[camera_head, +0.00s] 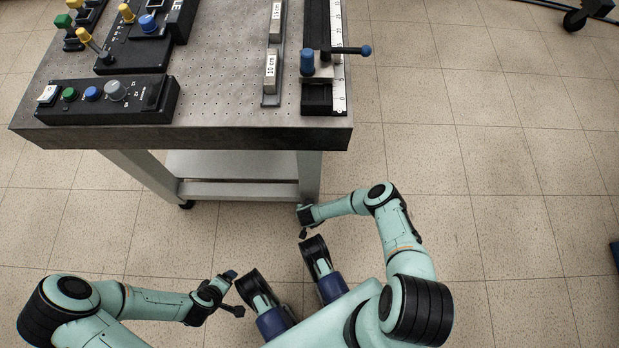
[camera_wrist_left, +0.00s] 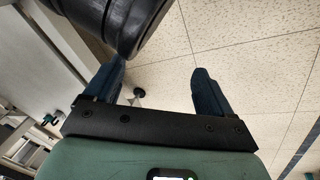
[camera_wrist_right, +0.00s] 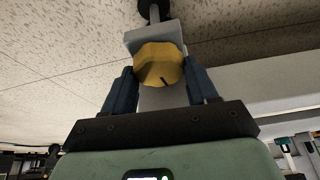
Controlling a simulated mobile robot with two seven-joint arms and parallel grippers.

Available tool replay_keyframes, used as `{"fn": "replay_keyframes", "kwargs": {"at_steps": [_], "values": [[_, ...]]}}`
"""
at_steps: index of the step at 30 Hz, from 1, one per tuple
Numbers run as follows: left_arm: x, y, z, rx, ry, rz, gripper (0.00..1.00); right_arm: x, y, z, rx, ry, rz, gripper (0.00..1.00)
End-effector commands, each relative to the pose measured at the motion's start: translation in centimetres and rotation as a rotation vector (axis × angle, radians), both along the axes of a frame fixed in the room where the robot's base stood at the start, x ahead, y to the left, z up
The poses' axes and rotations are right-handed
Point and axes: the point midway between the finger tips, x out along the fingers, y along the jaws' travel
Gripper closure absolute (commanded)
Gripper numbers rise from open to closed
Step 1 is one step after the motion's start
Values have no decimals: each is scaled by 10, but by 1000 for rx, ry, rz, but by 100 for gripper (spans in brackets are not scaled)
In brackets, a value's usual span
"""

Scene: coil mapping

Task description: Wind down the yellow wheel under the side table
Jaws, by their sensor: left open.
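The yellow wheel (camera_wrist_right: 160,64) is a round, scalloped knob with a dark mark on its face, on a grey post in the right wrist view. My right gripper has one finger on each side of it, and the wheel fills the gap, so the gripper appears shut on it. In the head view my right gripper (camera_head: 303,220) is low beside the table's right front leg, and the wheel is hidden there. The side table (camera_head: 195,136) has a grey perforated top. My left gripper (camera_head: 234,291) is open and empty above the floor, also in the left wrist view (camera_wrist_left: 158,84).
A lower shelf (camera_head: 240,164) lies between the legs. A black caster (camera_wrist_right: 150,10) shows near the post.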

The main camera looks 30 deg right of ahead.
Motion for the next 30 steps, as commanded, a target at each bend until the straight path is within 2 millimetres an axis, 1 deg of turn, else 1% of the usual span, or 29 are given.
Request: {"fn": "replay_keyframes", "kwargs": {"at_steps": [6,12,19,29,30], "values": [[-1,0,-2,-1,4,0,16,0,3,-1,2,2,-3,72],[-9,1,-10,-2,31,1,16,-3,10,-4,11,11,-50,72],[-16,2,-15,-5,54,2,16,-3,6,-3,9,10,-125,72],[-17,2,-15,-4,57,2,16,-4,4,-2,9,9,-139,72],[-17,2,-15,-3,56,2,16,-4,4,-2,9,9,-139,35]]}}
